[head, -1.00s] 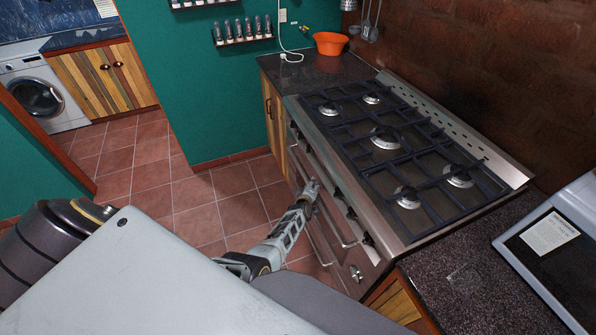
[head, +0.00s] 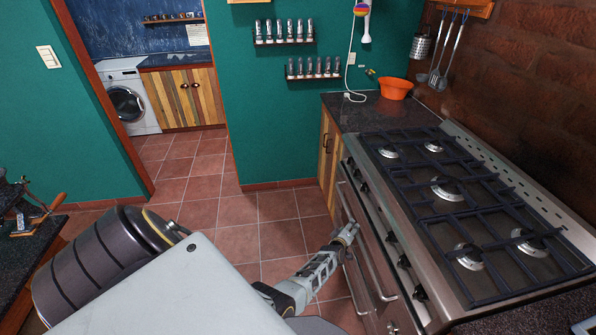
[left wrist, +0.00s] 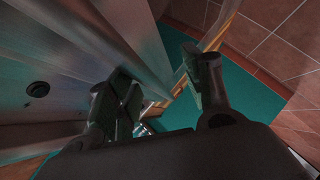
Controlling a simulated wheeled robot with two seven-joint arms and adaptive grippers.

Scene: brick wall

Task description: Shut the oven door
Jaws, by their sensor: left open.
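The oven (head: 372,250) is the steel range at the right of the head view. Its front has bar handles and a row of knobs. The oven door (head: 362,232) looks upright and close to the front; I cannot tell whether it is fully shut. My left gripper (head: 347,234) is beside the oven front near a bar handle, open. In the left wrist view the two dark fingers (left wrist: 157,80) are apart, with the steel front (left wrist: 55,65) at the left. Contact with the door is unclear. My right gripper does not show.
The tiled floor (head: 240,238) is clear left of the oven. A dark counter (head: 385,115) with an orange bowl (head: 396,88) stands beyond the hob (head: 450,205). A washing machine (head: 128,100) is at the back left, and another dark counter (head: 25,250) is at the left edge.

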